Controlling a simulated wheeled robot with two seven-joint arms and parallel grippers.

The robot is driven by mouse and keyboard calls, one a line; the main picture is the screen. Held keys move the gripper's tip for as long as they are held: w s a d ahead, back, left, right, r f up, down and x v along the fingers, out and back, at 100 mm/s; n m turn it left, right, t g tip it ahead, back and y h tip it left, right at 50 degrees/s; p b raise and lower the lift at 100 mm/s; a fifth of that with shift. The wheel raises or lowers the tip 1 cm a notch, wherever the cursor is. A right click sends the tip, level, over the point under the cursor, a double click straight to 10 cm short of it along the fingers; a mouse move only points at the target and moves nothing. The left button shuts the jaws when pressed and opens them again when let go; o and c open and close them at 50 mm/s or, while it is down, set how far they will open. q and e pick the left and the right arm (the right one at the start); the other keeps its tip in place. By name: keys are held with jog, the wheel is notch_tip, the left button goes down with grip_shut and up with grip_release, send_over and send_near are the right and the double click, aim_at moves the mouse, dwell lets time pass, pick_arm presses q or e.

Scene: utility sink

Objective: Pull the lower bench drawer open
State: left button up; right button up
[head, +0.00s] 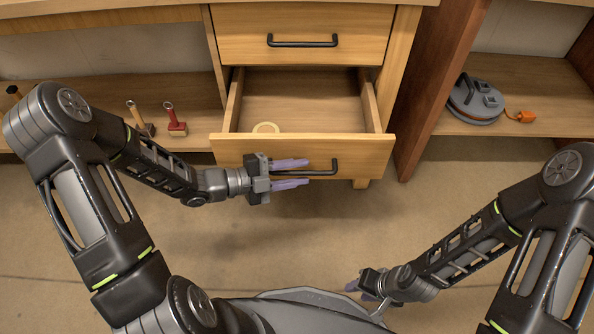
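The lower bench drawer (355,148) stands pulled out, so its inside shows. The black bar handle (328,171) is on the drawer's front face. My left gripper (290,173) is in front of the drawer face at the left end of the handle. Its two purple fingers are spread apart, one above and one below the handle's level. Whether they touch the handle cannot be told. My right gripper (355,284) is low in the picture, well away from the drawer, and its fingers are mostly hidden.
The upper drawer (300,22) is shut. A grey cable reel (475,102) with an orange plug lies on the right shelf. The floor before the drawer is clear.

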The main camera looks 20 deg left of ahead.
pick_arm(q)
jog(key=p+v, duration=0.1)
jog(key=v, duration=0.6)
jog(key=shift+s+a+p, duration=0.2)
jog(key=shift+a+p, duration=0.15)
jog(key=shift+p, duration=0.05)
dwell(0.5)
